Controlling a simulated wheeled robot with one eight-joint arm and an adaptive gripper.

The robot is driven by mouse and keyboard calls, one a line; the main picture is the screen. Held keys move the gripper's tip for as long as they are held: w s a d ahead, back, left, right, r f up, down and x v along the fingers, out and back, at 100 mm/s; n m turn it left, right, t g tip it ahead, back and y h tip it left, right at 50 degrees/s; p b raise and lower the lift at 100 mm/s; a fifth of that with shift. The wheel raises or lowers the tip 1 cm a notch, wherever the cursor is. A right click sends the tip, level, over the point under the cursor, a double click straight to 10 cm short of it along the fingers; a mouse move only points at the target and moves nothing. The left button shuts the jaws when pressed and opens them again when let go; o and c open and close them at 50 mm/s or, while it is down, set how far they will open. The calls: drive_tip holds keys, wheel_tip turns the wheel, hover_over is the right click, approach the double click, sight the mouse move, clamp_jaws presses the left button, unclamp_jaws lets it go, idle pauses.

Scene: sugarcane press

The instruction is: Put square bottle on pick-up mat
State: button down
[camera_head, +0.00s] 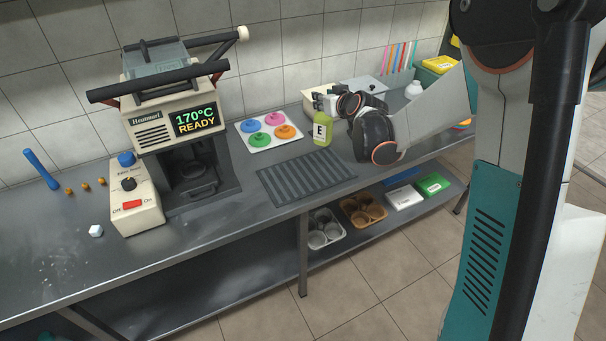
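A green square bottle (321,131) with a white label marked "E" stands upright, or nearly so, just behind the back edge of a dark ribbed mat (306,177). The mat lies bare on the steel counter and appears to be the pick-up mat. My gripper (322,103) is at the bottle's top, reaching in from the right. Its fingers overlap the bottle's upper end in the picture, so I cannot tell whether they grip it. Whether the bottle's base touches the counter is also unclear.
A white tray (269,131) with coloured round lids lies left of the bottle. The hot press (180,104) and its control box (134,198) stand farther left. Straws (398,58) and containers are at the back right. Cup trays (322,231) sit on the lower shelf.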

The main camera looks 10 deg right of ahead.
drive_tip(key=w+r+n+y, duration=0.2)
drive_tip(key=w+r, duration=0.3)
wheel_tip(320, 180, down, 19)
drive_tip(key=b, duration=0.6)
drive_tip(key=shift+s+f, duration=0.15)
drive_tip(key=shift+f, duration=0.05)
drive_tip(key=shift+a, duration=0.1)
drive_tip(key=shift+f+b, duration=0.2)
drive_tip(key=shift+b, duration=0.15)
drive_tip(key=c, duration=1.2)
unclamp_jaws()
